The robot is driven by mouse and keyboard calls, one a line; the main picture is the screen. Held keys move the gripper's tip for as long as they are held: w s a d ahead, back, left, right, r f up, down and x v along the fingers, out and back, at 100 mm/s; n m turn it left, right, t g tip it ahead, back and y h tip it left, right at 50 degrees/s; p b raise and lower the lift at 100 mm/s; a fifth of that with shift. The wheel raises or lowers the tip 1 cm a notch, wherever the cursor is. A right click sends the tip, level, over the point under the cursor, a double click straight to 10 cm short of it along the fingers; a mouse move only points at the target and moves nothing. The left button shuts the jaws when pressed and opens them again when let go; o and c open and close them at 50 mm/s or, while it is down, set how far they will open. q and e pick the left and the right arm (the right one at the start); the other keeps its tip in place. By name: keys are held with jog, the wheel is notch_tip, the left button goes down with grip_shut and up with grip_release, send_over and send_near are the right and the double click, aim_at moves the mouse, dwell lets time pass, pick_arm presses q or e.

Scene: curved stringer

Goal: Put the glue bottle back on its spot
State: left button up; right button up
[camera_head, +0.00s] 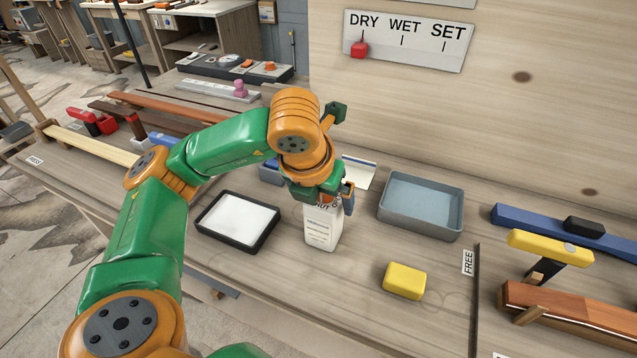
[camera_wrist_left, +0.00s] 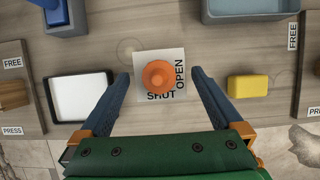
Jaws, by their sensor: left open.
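The glue bottle (camera_head: 320,230) is a white, box-shaped bottle with printed text, standing upright on the bench. Its orange cap (camera_wrist_left: 158,75) shows in the left wrist view, on a white square top marked SHUT and OPEN. My left gripper (camera_head: 325,190) is over the bottle's top, pointing down. In the left wrist view its two blue fingers stand apart on either side of the bottle, with a gap to the white top on both sides. In the head view my gripper hides the cap. My right gripper is not in view. No clearly marked spot for the bottle shows.
A black-rimmed white tray (camera_head: 238,220) lies left of the bottle. A grey-blue bin (camera_head: 421,206) stands behind right. A yellow block (camera_head: 405,281) lies right of the bottle. A dark strip (camera_head: 474,300) edges the FREE area. The bench in front of the bottle is clear.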

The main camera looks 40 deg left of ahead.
pick_arm(q)
jog(key=p+v, duration=0.3)
jog(key=v, duration=0.6)
jog(key=shift+s+r, duration=0.2)
jog(key=shift+r, duration=0.05)
